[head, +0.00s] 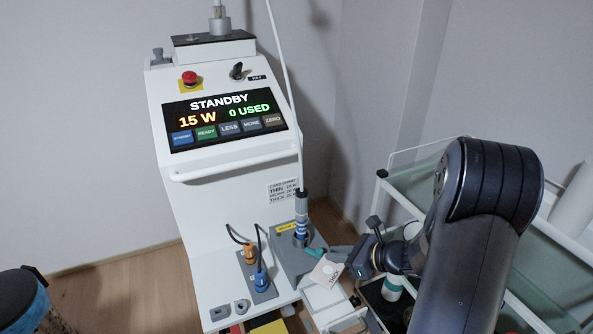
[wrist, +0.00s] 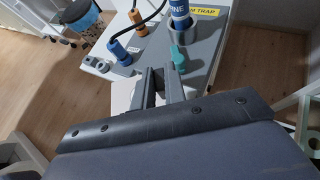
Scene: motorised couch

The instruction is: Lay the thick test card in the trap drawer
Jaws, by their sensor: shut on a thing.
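The thick test card (head: 324,274) is a small pale card with dark lettering. My gripper (head: 346,262) is shut on it and holds it tilted in front of the grey beam trap (head: 290,255). A pale open drawer-like tray (head: 326,299) shows just below the card, and the card hides part of it. I cannot tell whether card and tray touch. In the wrist view my gripper's dark fingers (wrist: 165,88) point towards the trap. The card cannot be made out clearly there.
A handpiece (head: 301,215) with a cable stands upright in the trap's top. A teal tab (wrist: 178,60) sticks out beside it. Orange and blue plugs (head: 260,279) sit on the left. A glass-shelved trolley (head: 400,190) stands close on the right. The console (head: 225,120) reads STANDBY.

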